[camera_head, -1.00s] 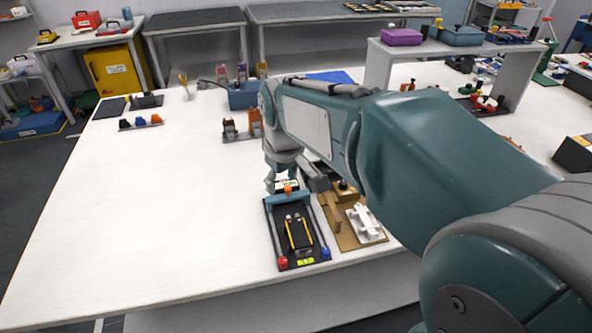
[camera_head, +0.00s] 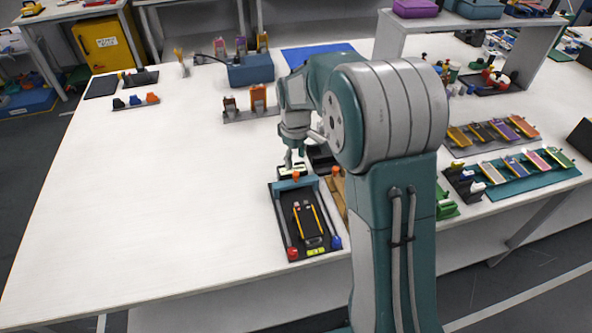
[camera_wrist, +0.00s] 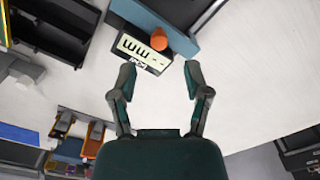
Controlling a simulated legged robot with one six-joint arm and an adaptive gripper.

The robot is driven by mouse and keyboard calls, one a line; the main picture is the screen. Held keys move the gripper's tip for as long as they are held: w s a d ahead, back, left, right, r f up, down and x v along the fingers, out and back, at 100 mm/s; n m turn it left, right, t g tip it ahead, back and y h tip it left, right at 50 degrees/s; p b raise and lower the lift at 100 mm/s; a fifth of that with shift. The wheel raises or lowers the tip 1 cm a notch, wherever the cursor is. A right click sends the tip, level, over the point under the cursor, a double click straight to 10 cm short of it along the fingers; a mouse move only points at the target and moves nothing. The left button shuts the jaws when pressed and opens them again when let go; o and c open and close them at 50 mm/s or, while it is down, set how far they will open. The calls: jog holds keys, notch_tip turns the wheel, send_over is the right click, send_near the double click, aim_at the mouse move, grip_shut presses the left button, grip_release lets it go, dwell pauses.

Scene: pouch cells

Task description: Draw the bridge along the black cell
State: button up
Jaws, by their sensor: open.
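The black cell (camera_head: 309,222) lies flat on a dark fixture (camera_head: 283,213) at the table's front edge, with yellow strips along its long sides. A blue-teal bridge (camera_head: 284,185) spans the fixture's far end, and its orange knob (camera_head: 296,176) stands on top. In the wrist view the bridge (camera_wrist: 179,22) and knob (camera_wrist: 159,39) are at the top, beside a white panel with black marks (camera_wrist: 140,46). My gripper (camera_wrist: 158,82) is open and empty, its fingers apart and short of the knob. In the head view my gripper (camera_head: 289,163) is just behind the bridge.
A red ball (camera_head: 293,253) and a blue ball (camera_head: 336,242) mark the fixture's near corners. A brown board (camera_head: 338,190) to its right is mostly hidden by my arm. An orange-and-brown rack (camera_head: 257,100) stands farther back.

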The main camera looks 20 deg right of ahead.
aim_at(296, 173)
notch_tip(296, 173, down, 5)
jog(key=shift+f, duration=0.15)
grip_shut()
